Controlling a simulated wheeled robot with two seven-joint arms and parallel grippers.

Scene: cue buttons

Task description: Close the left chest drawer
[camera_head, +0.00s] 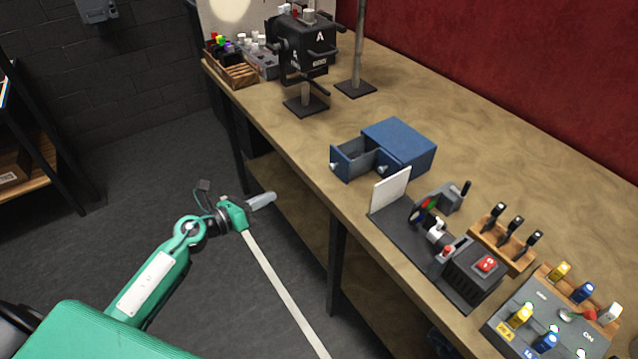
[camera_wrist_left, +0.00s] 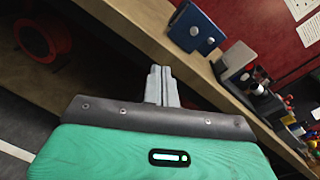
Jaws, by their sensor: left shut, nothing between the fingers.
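A blue chest (camera_head: 408,140) with two drawers stands on the workbench. Its left drawer (camera_head: 345,163) is pulled open, with its grey inside showing and a pale knob on its front. The right drawer (camera_head: 391,169) is shut. In the left wrist view the chest (camera_wrist_left: 197,29) shows small at the top. My left gripper (camera_head: 272,197) is shut and empty. It is in front of the bench's front edge, to the left of the open drawer and apart from it. Its closed fingers (camera_wrist_left: 160,72) also show in the left wrist view. My right gripper is not in view.
The wooden workbench (camera_head: 480,130) has a clear top behind the chest. A white panel (camera_head: 389,191) and a device with a wheel stand right of the chest. Levers and button panels (camera_head: 540,318) fill the near right.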

